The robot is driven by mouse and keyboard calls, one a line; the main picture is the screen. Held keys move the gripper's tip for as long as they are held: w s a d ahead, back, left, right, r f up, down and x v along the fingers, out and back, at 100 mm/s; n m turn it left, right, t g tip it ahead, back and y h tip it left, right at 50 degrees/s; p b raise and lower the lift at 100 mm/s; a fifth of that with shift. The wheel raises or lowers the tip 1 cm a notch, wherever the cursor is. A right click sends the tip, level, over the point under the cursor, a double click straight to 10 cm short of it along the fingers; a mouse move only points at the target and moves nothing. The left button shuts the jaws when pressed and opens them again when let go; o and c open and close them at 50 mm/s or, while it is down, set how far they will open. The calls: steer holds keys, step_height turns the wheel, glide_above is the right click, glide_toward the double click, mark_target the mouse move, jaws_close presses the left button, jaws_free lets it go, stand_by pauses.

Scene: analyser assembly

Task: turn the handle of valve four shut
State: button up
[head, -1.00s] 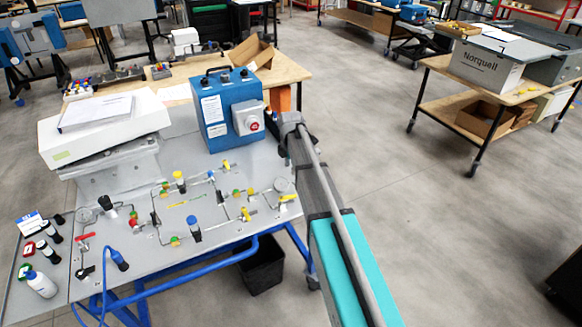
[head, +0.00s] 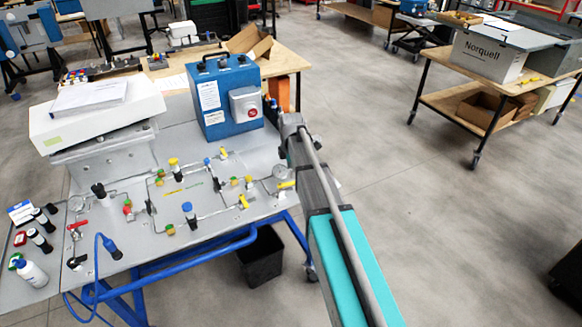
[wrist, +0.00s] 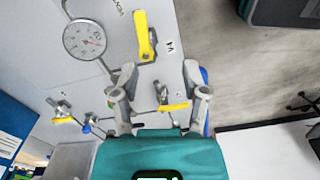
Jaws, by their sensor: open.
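Valve four has a yellow lever handle (wrist: 146,38) at the top of the wrist view, beside a printed mark that seems to read V4. The same yellow handle (head: 287,185) appears to be the one at the bench's right edge in the head view. My gripper (wrist: 160,73) is open and empty in the wrist view. Its two grey fingers are spread, and the handle lies beyond their tips, apart from them. A second yellow handle (wrist: 173,107) shows between the fingers, lower in the picture.
A round gauge (wrist: 85,40) stands left of the valve four handle. In the head view, a blue box (head: 226,95) with a red button stands behind the piping, close to my arm. The grey panel (head: 130,240) carries several other valves. Open floor lies to the right.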

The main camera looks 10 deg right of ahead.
steer(key=s+f+m+b, duration=0.4)
steer(key=s+f+b, duration=0.2)
steer(key=f+b, duration=0.5)
steer(key=s+f+m+b, duration=0.5)
steer(key=s+f+b, duration=0.1)
steer(key=f+b, duration=0.5)
steer(key=s+f+m+b, duration=0.5)
steer(key=s+f+b, duration=0.1)
steer(key=f+b, duration=0.5)
steer(key=shift+a+f, duration=0.4)
stand_by(0.6)
steer(key=shift+s, duration=0.2)
steer(key=s+m, duration=0.4)
steer(key=s, duration=0.1)
stand_by(0.4)
steer(key=shift+d, duration=0.1)
stand_by(0.4)
